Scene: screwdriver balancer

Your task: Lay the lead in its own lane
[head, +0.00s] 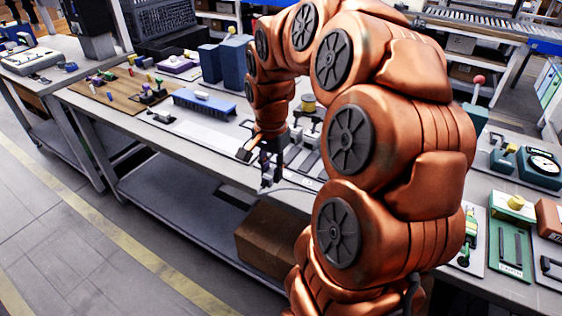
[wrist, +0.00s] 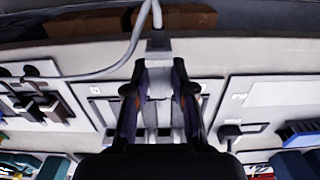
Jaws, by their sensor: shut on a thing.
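My gripper (head: 268,168) is at the front edge of the workbench in the head view. In the wrist view my gripper (wrist: 158,70) is shut on the grey block-like end of the lead (wrist: 158,44), between its two dark fingers. The lead's grey cable (wrist: 100,75) curves from the block to the left, over a pale panel. In the head view the cable (head: 292,188) shows as a thin line by the bench edge. A pale panel with slots (wrist: 103,112) lies beneath the gripper; I cannot tell which slot is the lead's lane.
Black blocks (wrist: 55,108) stand on the panel to the left in the wrist view. A blue comb-like part (wrist: 300,130) is at the right. A cardboard box (head: 268,240) sits on the lower shelf.

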